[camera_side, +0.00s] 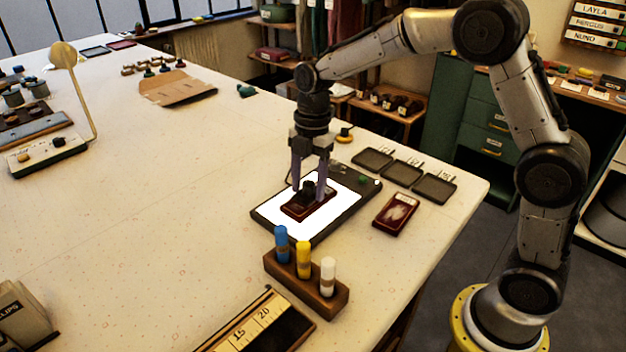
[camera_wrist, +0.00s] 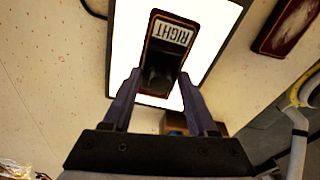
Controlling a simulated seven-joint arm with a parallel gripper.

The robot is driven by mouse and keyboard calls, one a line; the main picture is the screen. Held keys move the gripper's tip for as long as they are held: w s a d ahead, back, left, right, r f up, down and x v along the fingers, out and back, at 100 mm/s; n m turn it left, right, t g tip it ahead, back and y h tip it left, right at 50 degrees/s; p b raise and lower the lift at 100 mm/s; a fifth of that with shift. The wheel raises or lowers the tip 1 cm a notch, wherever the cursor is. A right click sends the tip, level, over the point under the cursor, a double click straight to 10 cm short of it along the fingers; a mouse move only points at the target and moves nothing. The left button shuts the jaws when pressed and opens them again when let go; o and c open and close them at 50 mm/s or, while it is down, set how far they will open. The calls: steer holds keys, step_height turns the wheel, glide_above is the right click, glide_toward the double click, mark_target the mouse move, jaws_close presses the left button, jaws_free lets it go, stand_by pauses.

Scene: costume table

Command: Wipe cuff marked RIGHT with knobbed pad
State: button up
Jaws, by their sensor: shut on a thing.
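My gripper (camera_side: 309,190) points down over a lit white panel in a dark frame (camera_side: 262,214). It is shut on the black knob of the knobbed pad (camera_side: 309,187); the knob also shows between the fingers in the wrist view (camera_wrist: 160,76). Under the pad, a dark red cuff (camera_side: 322,208) lies on the lit panel. Its white label reads RIGHT, upside down, in the wrist view (camera_wrist: 172,33). The pad appears to rest on the cuff; its underside and the cuff surface below it are hidden.
Another dark red cuff with a pale smear (camera_side: 395,213) lies right of the panel. Several shallow black trays (camera_side: 434,188) stand behind it. A wooden rack (camera_side: 306,285) with blue, yellow and white bottles stands in front of the panel.

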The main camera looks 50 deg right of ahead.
mark_target(291, 211)
steer(key=a, duration=0.5)
step_height(291, 211, up, 8)
steer(key=shift+d, duration=0.15)
stand_by(0.5)
stand_by(0.3)
